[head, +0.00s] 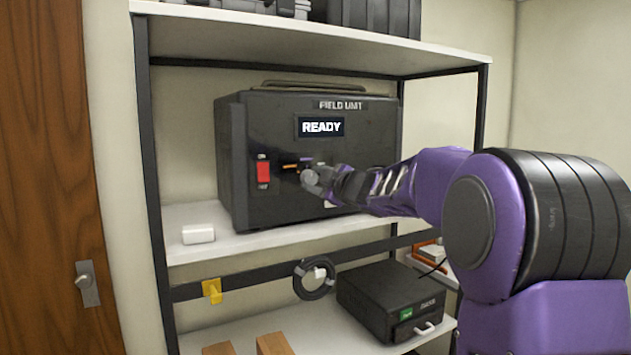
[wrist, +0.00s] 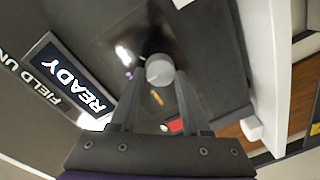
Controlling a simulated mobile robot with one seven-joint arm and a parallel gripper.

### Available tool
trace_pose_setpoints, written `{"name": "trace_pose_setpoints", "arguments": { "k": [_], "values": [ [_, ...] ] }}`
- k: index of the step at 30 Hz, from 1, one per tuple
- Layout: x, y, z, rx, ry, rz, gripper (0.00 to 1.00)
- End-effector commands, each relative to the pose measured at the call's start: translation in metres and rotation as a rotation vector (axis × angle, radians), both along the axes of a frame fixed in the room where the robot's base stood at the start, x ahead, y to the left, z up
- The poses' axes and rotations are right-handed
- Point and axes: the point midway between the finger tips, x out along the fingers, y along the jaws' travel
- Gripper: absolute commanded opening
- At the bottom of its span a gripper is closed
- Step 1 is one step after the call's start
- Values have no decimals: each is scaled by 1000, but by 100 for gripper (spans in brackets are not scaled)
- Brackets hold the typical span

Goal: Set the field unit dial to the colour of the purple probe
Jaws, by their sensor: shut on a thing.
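The black field unit (head: 235,150) stands on the middle shelf, its screen reading READY; the screen (wrist: 68,78) also shows in the wrist view. Its round grey dial (wrist: 159,70) is on the front panel, and in the head view the dial (head: 310,177) is partly hidden by my gripper. My gripper (wrist: 157,82) is shut on the dial, one finger on each side. A small orange mark (wrist: 157,97) is near the dial, and another pale mark (wrist: 123,55) lies on its other side. The dial's pointer direction is not clear. I cannot make out a purple probe.
A red switch (head: 263,172) is left of the dial. A small white block (head: 198,234) lies on the shelf (head: 240,242). My arm covers the right side.

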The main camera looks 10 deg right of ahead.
Motion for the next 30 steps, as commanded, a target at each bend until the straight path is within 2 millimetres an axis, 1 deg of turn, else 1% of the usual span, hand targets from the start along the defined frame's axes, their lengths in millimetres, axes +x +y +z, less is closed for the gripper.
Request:
{"name": "trace_pose_setpoints", "arguments": {
  "k": [6,17,18,20,21,23,30],
  "values": [
    [0,0,0,-32,-10,0,0],
    [0,0,0,-34,-11,0,0],
    [0,0,0,-34,-11,0,49],
    [0,0,0,-33,-11,0,60],
    [0,0,0,-33,-11,0,67],
    [0,0,0,-33,-11,0,77],
    [0,0,0,-33,-11,0,77]
  ]
}}
